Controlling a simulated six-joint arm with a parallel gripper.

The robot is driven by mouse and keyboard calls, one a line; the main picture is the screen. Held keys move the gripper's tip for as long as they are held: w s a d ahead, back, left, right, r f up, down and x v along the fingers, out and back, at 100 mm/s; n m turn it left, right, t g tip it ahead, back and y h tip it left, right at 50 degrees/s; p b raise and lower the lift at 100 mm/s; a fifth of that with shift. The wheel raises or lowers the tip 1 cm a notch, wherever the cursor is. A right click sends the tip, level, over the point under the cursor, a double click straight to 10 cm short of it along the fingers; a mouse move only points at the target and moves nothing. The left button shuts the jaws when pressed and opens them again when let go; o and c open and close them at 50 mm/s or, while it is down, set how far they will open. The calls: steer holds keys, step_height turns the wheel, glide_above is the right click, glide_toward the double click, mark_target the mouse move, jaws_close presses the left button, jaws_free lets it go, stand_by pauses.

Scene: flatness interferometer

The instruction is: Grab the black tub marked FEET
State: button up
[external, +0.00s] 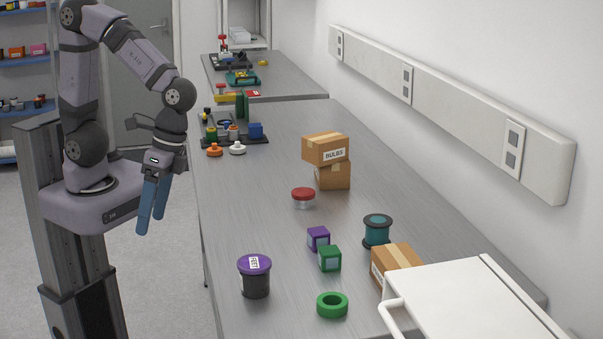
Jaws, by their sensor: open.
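The black tub (256,285) stands upright near the left front edge of the grey bench. It has a purple lid with a white label that appears to read FEET. My gripper (149,222) hangs with its blue fingers pointing down, left of the bench edge and over the floor side. It is open and empty, well apart from the tub, which is to its right and nearer the camera.
Right of the tub are a green ring (332,305), a green cube (329,259), a purple cube (318,238), a teal spool (377,231) and a carton (396,266). A red-lidded jar (303,198) and stacked boxes (326,149) stand farther back. Bench (235,205) left of them is clear.

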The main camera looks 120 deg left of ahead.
steer(key=n+h, duration=0.1)
steer(key=n, duration=0.1)
steer(key=r+n+t+h+b, duration=0.1)
steer(key=n+t+h+b, duration=0.5)
steer(key=n+t+h, duration=0.85)
glide_above(255, 255)
steer(key=s+a, duration=0.3)
steer(key=a, duration=0.1)
steer(key=n+g+y, duration=0.3)
step_height(255, 255, down, 10)
steer(key=shift+d+f+p, duration=0.15)
steer(key=shift+p, duration=0.2)
steer(key=shift+f, duration=0.45)
steer(key=shift+w+d+r+p, duration=0.15)
steer(key=shift+w+d+p, duration=0.3)
steer(key=shift+d, duration=0.15)
steer(key=shift+w+d, duration=0.25)
steer(key=shift+d, duration=0.15)
steer(key=shift+w+d+p, duration=0.3)
steer(key=shift+d+p, duration=0.1)
steer(key=shift+p, duration=0.25)
steer(key=p+x, duration=0.2)
steer(key=x, duration=0.1)
steer(key=shift+w+a, duration=0.1)
steer(key=shift+w, duration=0.05)
steer(key=shift+w+d, duration=0.3)
steer(key=shift+d, duration=0.15)
